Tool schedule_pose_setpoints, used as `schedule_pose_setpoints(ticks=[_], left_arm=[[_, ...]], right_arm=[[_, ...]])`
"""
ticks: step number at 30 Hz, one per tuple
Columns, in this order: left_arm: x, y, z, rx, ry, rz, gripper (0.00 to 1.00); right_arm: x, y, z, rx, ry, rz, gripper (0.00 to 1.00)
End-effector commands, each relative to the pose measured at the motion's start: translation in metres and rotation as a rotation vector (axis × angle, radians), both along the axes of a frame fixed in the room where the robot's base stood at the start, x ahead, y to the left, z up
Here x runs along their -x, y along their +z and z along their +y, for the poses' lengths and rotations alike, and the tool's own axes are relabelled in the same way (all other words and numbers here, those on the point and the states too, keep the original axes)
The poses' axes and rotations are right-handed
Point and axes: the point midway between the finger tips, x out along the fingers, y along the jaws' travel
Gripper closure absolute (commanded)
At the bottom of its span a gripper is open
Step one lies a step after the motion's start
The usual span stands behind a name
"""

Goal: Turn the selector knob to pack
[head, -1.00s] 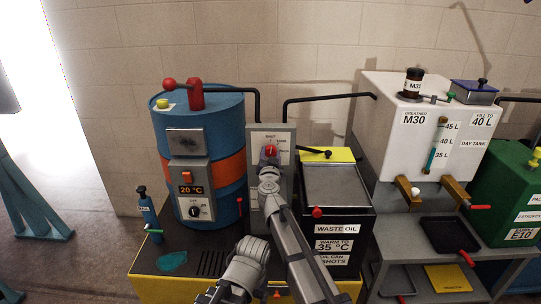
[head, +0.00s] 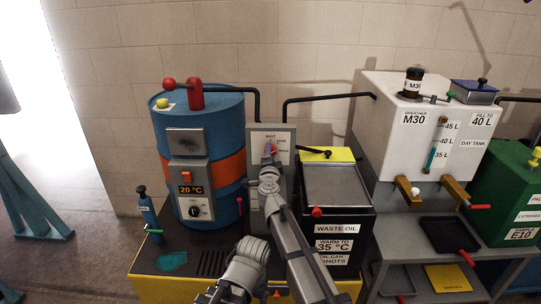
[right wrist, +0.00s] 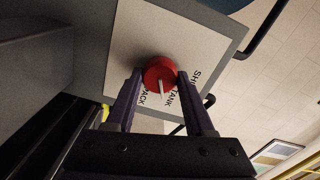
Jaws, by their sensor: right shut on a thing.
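The selector knob (right wrist: 157,70) is red and round, with a white pointer mark, on a pale label plate (right wrist: 128,50). In the right wrist view the mark points down the picture, between the words PACK and TANK. My right gripper (right wrist: 160,75) is shut on the knob, one finger on each side. In the head view my right gripper (head: 268,152) is at the grey panel (head: 284,134) and largely covers the knob. My left gripper does not show clearly in either view.
A blue drum (head: 228,125) with an orange band stands left of the panel. A black waste oil box (head: 338,222) stands close on the right. A black pipe (head: 320,98) runs from behind the panel to the white day tank (head: 385,150).

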Motion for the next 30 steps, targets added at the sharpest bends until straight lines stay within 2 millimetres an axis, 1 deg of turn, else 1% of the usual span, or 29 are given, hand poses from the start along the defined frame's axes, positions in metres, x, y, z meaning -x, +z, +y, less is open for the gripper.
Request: schedule_pose_setpoints(ticks=[6,15,22,30], left_arm=[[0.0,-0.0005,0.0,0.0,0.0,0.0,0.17],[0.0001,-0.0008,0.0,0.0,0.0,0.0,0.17],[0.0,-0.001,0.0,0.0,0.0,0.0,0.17],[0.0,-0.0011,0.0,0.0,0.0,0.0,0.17]], right_arm=[[0.0005,-0.0005,-0.0003,-0.205,0.0,-0.005,1.0],[0.0006,-0.0009,-0.0003,-0.451,0.0,-0.012,1.0],[0.0006,-0.0011,-0.0003,-0.581,0.0,-0.015,1.0],[0.0008,-0.0012,-0.0002,-0.658,0.0,-0.017,1.0]])
